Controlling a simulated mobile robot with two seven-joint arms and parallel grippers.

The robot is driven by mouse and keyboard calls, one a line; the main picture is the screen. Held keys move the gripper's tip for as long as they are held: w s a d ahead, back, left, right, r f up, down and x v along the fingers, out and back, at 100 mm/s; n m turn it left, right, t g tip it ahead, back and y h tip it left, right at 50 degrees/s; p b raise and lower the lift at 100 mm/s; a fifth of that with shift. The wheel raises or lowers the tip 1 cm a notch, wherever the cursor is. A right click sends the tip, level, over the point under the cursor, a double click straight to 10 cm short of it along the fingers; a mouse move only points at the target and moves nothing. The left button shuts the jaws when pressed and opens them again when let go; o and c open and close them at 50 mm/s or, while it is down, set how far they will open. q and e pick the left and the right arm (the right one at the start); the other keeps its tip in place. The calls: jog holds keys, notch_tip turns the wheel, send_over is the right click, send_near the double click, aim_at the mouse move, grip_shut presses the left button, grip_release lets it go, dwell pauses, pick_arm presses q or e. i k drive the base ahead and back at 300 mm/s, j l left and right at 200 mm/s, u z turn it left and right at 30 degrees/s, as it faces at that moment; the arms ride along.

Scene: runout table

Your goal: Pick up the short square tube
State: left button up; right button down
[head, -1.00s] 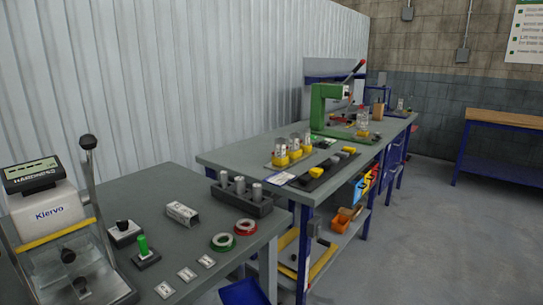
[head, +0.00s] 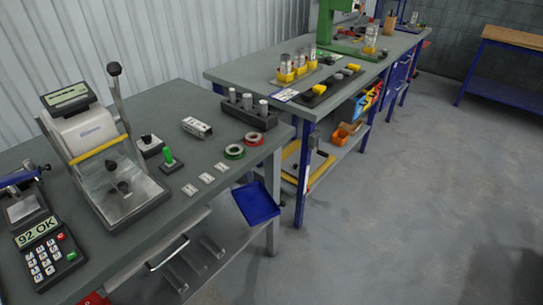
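A short silver square tube (head: 197,127) lies on its side on the grey table (head: 150,90) in the head view. Its dark open end faces right and toward the front. It lies between the hardness tester (head: 100,150) and a dark block (head: 249,117) holding several grey cylinders. Nothing touches it. Neither of my grippers shows in the head view.
A calculator-like keypad (head: 45,255) lies front left. A blue tray (head: 257,203) hangs by the table's edge.

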aim_at(199, 130)
jog(key=i+l+u, duration=0.1)
jog(key=u, duration=0.8)
jog(key=i+l+u, duration=0.1)
jog(key=l+u, duration=0.2)
jog(key=l, duration=0.15)
jog(key=l+u, duration=0.3)
jog(key=l, duration=0.15)
jog(key=l+u, duration=0.2)
jog(key=l, duration=1.6)
